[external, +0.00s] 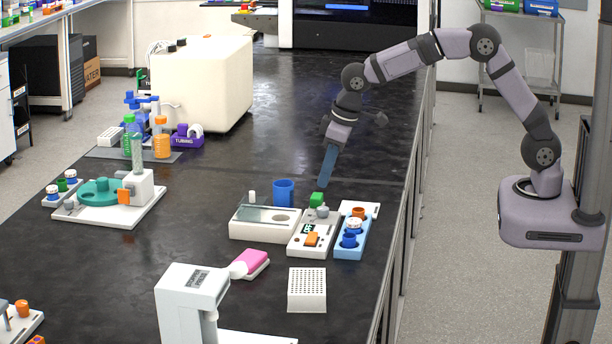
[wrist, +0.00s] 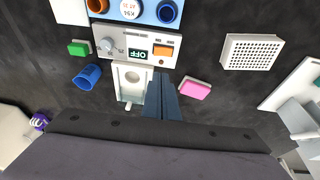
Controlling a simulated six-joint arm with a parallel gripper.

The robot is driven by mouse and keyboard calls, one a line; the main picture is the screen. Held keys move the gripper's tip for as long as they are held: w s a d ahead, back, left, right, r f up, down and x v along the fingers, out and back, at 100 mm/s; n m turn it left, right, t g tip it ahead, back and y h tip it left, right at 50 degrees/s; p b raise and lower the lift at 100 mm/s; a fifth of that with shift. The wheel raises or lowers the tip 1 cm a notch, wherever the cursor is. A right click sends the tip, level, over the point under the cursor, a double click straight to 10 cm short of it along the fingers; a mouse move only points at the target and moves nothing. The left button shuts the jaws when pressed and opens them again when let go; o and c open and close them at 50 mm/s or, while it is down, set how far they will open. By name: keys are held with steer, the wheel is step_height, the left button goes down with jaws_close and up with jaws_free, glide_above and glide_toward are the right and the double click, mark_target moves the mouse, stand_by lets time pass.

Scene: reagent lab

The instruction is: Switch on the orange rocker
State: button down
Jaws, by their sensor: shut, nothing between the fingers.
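The orange rocker (external: 311,240) sits on the front part of a white control box (external: 297,249). In the wrist view the rocker (wrist: 163,50) is beside a small dark display (wrist: 138,54) with green text that reads OFF. A grey knob (wrist: 106,44) is at the box's other end. My gripper (external: 323,184) points down above the bench, behind the box and apart from it. Its blue fingers (wrist: 163,80) are shut and empty; in the wrist view their tips lie just below the rocker.
Beside the box are a blue rack (external: 345,251) with caps, a white tray (external: 254,231), a blue cup (external: 283,192) and a green block (external: 316,199). A pink block (external: 252,261) and a white perforated block (external: 307,300) are nearer the camera.

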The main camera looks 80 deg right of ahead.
steer(key=shift+r+b, duration=0.1)
steer(key=shift+b, duration=0.5)
steer(key=p, duration=0.4)
glide_above(311, 234)
steer(key=s, duration=0.1)
steer(key=f, duration=1.2)
steer(key=shift+a, duration=0.35)
steer(key=shift+d+f, duration=0.15)
steer(key=shift+f, duration=0.65)
